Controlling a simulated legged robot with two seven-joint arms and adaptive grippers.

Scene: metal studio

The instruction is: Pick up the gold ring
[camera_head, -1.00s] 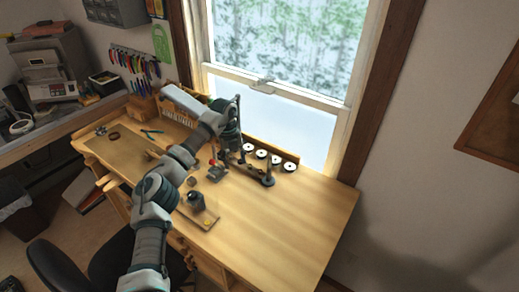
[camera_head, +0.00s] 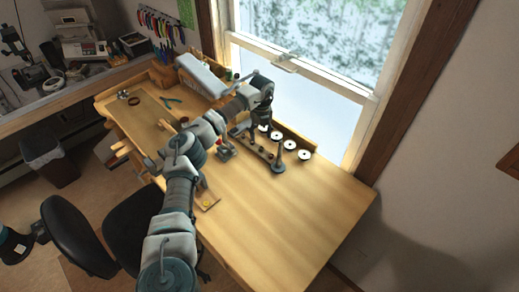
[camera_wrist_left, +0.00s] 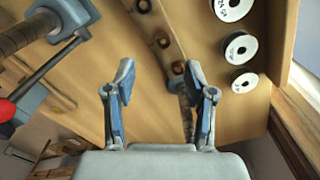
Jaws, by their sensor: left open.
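My left gripper (camera_head: 261,122) points down over the back of the wooden bench, beside a narrow rack (camera_head: 256,147). In the left wrist view the gripper (camera_wrist_left: 158,72) is open, with nothing visible between its fingers. The rack (camera_wrist_left: 170,22) runs ahead of the fingers and holds several small dark, coppery ring-like pieces (camera_wrist_left: 162,39). I cannot tell which, if any, is the gold ring. The right finger overlaps the rack's near end, partly hiding a dark post. My right gripper is not in view.
White spools (camera_head: 290,144) line the back by the window. A dark upright post (camera_head: 279,157) stands at the rack's end. A tool with a red handle (camera_wrist_left: 8,110) lies left in the wrist view. The bench's right half (camera_head: 300,205) is clear.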

